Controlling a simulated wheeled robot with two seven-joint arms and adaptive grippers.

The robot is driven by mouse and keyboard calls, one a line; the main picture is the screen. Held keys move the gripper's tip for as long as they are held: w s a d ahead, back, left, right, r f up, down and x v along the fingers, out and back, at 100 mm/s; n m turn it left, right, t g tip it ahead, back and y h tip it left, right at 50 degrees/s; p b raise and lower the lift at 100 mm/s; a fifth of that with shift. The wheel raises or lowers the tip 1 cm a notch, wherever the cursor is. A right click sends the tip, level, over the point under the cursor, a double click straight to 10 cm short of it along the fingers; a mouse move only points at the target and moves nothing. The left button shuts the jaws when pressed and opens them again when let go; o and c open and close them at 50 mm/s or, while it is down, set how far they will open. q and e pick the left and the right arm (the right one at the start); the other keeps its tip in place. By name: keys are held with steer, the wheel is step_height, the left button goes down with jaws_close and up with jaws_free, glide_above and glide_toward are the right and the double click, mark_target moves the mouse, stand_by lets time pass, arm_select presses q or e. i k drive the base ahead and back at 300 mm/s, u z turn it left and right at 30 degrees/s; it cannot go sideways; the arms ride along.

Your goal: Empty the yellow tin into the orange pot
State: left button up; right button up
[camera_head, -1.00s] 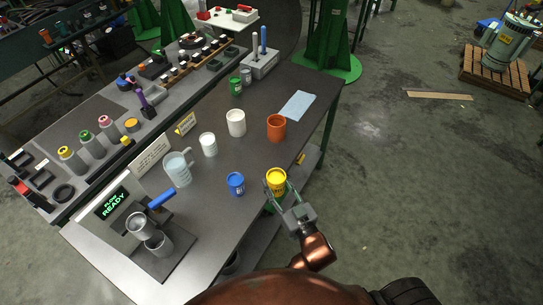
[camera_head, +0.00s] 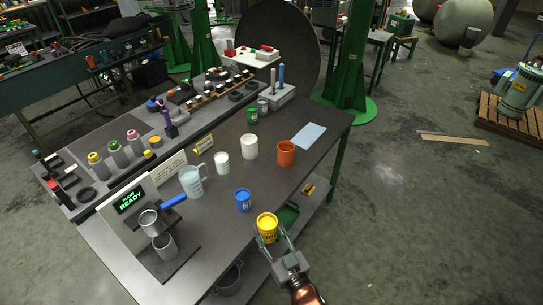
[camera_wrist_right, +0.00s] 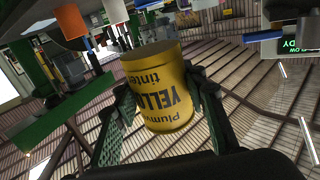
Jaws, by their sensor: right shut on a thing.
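The yellow tin (camera_head: 267,228) is at the near edge of the table in the head view, its yellow top facing up toward the camera. My right gripper (camera_head: 275,241) is shut on its sides. In the right wrist view the tin (camera_wrist_right: 158,90) sits between the fingers, its lettering upside down. The orange pot (camera_head: 286,153) stands upright on the table, farther back and apart from the tin. An orange shape at the upper left of the right wrist view (camera_wrist_right: 70,22) looks like this pot. My left gripper is not in view.
A blue tin (camera_head: 243,200) stands left of the yellow tin. A white pot (camera_head: 249,147), a white cup (camera_head: 221,163) and a clear jug (camera_head: 192,181) stand farther back. A blue sheet (camera_head: 309,135) lies beyond the orange pot. Table between yellow tin and orange pot is clear.

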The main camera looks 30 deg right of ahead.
mark_target(286, 154)
steer(key=u, duration=0.35)
steer(key=k, duration=0.85)
steer(key=z, duration=0.4)
steer(key=i, duration=0.6)
steer(key=z, duration=0.6)
steer(key=i, duration=1.15)
steer(key=u, duration=0.55)
